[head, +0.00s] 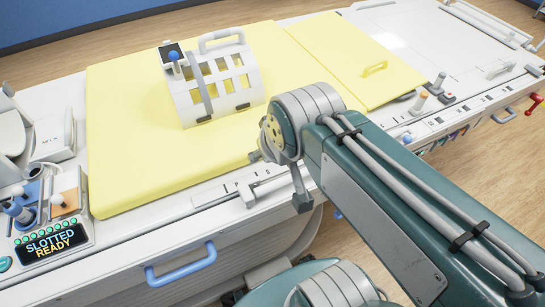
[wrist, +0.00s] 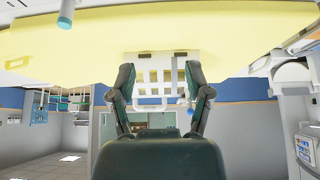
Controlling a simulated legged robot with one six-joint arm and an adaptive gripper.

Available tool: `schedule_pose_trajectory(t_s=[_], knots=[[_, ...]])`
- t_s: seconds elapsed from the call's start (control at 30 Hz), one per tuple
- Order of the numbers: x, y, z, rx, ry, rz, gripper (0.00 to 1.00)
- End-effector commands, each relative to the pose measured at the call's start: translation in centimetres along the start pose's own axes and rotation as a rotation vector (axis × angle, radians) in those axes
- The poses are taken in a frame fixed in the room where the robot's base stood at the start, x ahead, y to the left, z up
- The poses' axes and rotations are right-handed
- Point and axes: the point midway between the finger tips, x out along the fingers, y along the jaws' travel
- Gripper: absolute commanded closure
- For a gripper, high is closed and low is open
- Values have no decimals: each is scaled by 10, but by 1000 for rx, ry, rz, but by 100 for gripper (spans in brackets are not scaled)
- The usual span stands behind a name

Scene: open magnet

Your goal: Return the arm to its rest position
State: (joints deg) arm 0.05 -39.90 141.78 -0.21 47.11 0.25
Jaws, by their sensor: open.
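My arm (head: 390,190) reaches in from the lower right in the head view, its bend over the near edge of the bed. My gripper (wrist: 160,78) shows in the wrist view with its two dark fingers wide apart and nothing between them. I cannot make out its fingers in the head view. A white slotted coil (head: 215,78) stands on the yellow pad (head: 125,135). In the wrist view the coil (wrist: 160,62) appears beyond the fingers, with the gap between them over it; I see no contact.
A display (head: 50,243) reads "SLOTTED READY" at the lower left, beside a tray of knobs (head: 45,200). A blue handle (head: 181,264) is on the bed's near side. Small knobs (head: 418,102) and a red lever (head: 531,105) lie at the right. The pad left of the coil is clear.

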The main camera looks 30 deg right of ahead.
Motion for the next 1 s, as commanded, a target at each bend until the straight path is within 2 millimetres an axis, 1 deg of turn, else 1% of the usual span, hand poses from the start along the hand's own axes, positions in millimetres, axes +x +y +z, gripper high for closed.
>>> schedule_pose_trajectory(t_s=[0.03,0.1,0.2,1.0], knots=[[-4,0,9,-1,-15,-1,36],[-6,0,18,-2,-36,-2,36],[-7,-1,24,-3,-51,-3,36],[-7,-1,23,-3,-50,-3,36]])
